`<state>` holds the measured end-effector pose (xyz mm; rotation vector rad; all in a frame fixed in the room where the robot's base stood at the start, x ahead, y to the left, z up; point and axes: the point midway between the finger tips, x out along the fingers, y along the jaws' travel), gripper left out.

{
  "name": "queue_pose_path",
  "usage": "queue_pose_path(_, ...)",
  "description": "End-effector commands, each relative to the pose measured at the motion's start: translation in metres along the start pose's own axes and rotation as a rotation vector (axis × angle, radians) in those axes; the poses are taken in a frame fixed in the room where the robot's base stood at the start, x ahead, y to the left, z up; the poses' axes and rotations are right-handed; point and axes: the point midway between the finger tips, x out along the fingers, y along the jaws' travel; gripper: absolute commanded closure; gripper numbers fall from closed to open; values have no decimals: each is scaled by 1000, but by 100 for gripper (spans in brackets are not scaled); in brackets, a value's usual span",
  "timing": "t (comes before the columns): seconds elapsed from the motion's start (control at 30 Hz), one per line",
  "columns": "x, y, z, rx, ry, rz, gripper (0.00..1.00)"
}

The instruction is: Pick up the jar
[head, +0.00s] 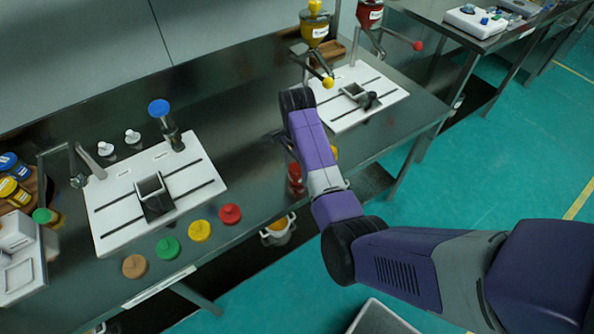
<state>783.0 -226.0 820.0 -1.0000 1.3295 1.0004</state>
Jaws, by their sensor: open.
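The task does not say which jar, and several jar-like containers show. A small red jar (296,180) stands near the front edge of the dark metal table, just left of my arm. A clear jar with a green lid (44,216) stands at the left, partly cut off by other things. Blue-lidded (8,162) and yellow-lidded (10,188) jars are at the left edge. My gripper (277,137) is open over the table, behind and above the red jar, and largely hidden by my arm. I see nothing held in it.
A white slotted board (108,225) with a grey square holder and a blue-topped upright device (160,110) is at left. Brown, green, yellow and red discs (229,214) line the front. Another white board (385,100) is at right. The table (240,165) between boards is mostly clear.

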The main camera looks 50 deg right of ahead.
Motion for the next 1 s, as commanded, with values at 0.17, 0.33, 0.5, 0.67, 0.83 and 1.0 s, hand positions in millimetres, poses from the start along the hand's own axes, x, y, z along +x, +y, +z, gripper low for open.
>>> queue_pose_path(0.17, 10, 0, 0, 0, 0, 0, 26)
queue_pose_path(0.33, 10, 0, 0, 0, 0, -1, 26)
queue_pose_path(0.5, 10, 0, 0, 0, 0, -1, 58)
queue_pose_path(0.67, 10, 0, 0, 0, 0, 0, 89)
queue_pose_path(0.83, 10, 0, 0, 0, 0, -1, 92)
queue_pose_path(1.0, 7, 0, 0, 0, 0, -1, 92)
